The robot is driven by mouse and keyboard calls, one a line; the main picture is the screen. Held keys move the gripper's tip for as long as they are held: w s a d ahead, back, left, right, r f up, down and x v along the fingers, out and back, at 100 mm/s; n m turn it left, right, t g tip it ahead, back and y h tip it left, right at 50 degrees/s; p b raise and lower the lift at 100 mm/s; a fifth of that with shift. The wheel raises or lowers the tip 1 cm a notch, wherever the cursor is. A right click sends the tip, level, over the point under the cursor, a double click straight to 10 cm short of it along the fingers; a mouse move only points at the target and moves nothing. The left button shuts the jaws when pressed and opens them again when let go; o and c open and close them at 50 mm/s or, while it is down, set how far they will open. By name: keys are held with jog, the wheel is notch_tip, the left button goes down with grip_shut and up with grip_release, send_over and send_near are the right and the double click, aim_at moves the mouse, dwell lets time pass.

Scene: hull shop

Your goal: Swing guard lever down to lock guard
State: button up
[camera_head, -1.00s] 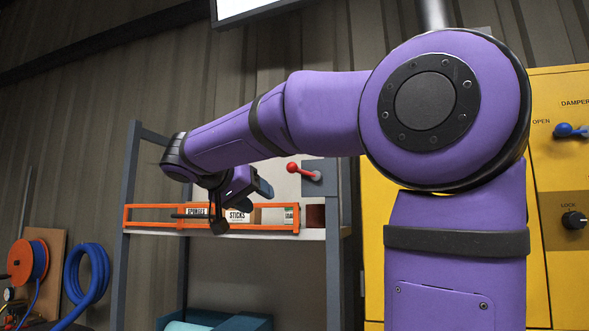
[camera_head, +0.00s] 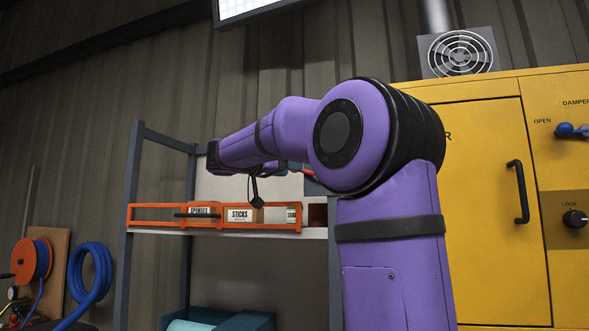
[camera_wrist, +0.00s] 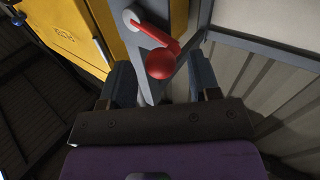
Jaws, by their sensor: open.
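The guard lever (camera_wrist: 170,47) is a red arm with a round red knob (camera_wrist: 160,64), pivoted on a grey plate (camera_wrist: 150,28). In the wrist view the knob is between and slightly beyond the two fingertips of my gripper (camera_wrist: 162,76), with gaps on both sides. My gripper is open and holds nothing. In the head view only a small red bit of the lever (camera_head: 309,172) shows; my arm hides the rest and most of the gripper. The orange guard (camera_head: 158,225) runs across the shelf front.
Boxes marked SPONGES (camera_head: 199,210) and STICKS (camera_head: 240,215) stand behind the guard. The grey rack post (camera_head: 134,200) is at the left. A yellow cabinet (camera_head: 490,200) with a black handle stands close on the right. A blue hose coil (camera_head: 90,275) hangs at far left.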

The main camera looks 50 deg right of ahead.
jog(key=shift+x, duration=1.2)
grip_shut()
